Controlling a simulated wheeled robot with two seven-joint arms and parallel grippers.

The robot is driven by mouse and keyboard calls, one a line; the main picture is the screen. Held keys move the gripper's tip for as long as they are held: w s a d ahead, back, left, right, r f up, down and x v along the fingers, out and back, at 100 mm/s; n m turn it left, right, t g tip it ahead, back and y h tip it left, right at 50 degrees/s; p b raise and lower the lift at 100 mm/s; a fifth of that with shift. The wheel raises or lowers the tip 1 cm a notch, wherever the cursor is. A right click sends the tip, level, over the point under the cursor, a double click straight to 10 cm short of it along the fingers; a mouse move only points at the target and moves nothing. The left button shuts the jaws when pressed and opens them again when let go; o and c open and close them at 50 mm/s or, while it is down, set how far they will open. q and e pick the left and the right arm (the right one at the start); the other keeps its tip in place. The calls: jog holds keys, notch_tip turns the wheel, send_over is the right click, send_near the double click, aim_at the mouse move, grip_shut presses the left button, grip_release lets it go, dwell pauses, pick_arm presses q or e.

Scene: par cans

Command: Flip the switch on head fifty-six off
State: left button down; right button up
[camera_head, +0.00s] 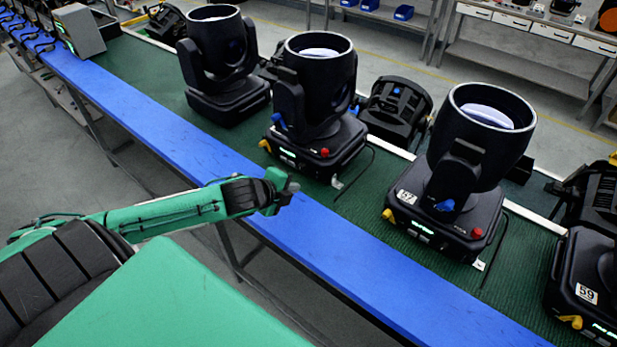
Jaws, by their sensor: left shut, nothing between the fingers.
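Several black moving heads stand in a row on the green mat. The nearer right one (480,135) carries a white number label (406,197) that seems to read 57. The one at the right edge (580,270) is marked 59. The middle head (318,95) shows no readable number, so I cannot tell whether it is fifty-six. Its base has a red part (324,152), a blue knob (278,123), a yellow part (265,145) and a lit green display (288,154). My left gripper (291,187) is shut and empty, in front of that base and apart from it. My right gripper is out of view.
A blue strip (385,275) runs along the bench's front edge. Another head (222,60) stands farther left. Black lamps (396,105) lie behind the row. Dark cables lie beside the bases. A grey box (80,30) is at the far left. Shelves (520,65) stand behind.

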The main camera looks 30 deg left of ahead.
aim_at(315, 177)
pick_arm(q)
jog(key=w+f+p, duration=0.1)
jog(key=w, duration=0.1)
jog(key=w+f+p, duration=0.1)
jog(key=w, duration=0.1)
jog(key=w+p, duration=0.1)
jog(key=w, duration=0.2)
jog(key=shift+d+f, duration=0.3)
jog(key=shift+f, duration=0.1)
jog(key=shift+f+b, duration=0.2)
jog(key=shift+b, duration=0.1)
jog(key=shift+w+f+t+b, duration=0.15)
jog(key=shift+f+t+b, duration=0.25)
jog(key=shift+b, duration=0.65)
jog(key=shift+r+p, duration=0.45)
jog(key=shift+r, duration=0.2)
